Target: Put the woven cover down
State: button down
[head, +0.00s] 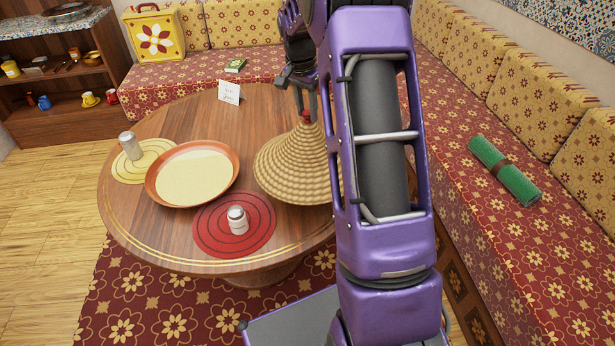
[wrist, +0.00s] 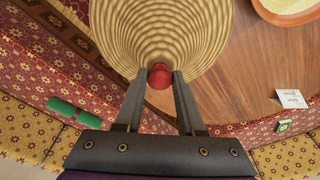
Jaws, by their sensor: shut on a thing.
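The woven cover (head: 290,165) is a tan coiled cone with a red knob on top. It is over the right part of the round wooden table (head: 160,235), partly hidden behind my arm in the head view. My gripper (head: 306,112) is above it, with its fingers shut on the red knob. In the wrist view the fingertips (wrist: 160,78) hold the red knob from both sides, and the woven cover (wrist: 160,30) spreads out beyond. I cannot tell whether its rim touches the table.
An orange-rimmed dish (head: 194,173) with pale contents stands left of the cover. A white-lidded shaker (head: 237,220) stands on a red round mat (head: 210,238). Another shaker (head: 130,146) stands on a yellow mat (head: 150,172). A small card (head: 229,92) stands at the back. Patterned benches border the table.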

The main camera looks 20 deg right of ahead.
aim_at(307, 139)
notch_tip(307, 139, down, 10)
jog(key=shift+r+b, duration=0.25)
jog(key=shift+b, duration=0.25)
jog(key=shift+f, duration=0.15)
jog(key=c, duration=0.5)
grip_release()
jog(key=r, duration=0.4)
jog(key=a+r+p, duration=0.1)
jog(key=r, duration=0.3)
jog(key=s+r, duration=0.1)
jog(key=r, duration=0.3)
jog(key=shift+a+r, duration=0.1)
jog(key=shift+a, duration=0.15)
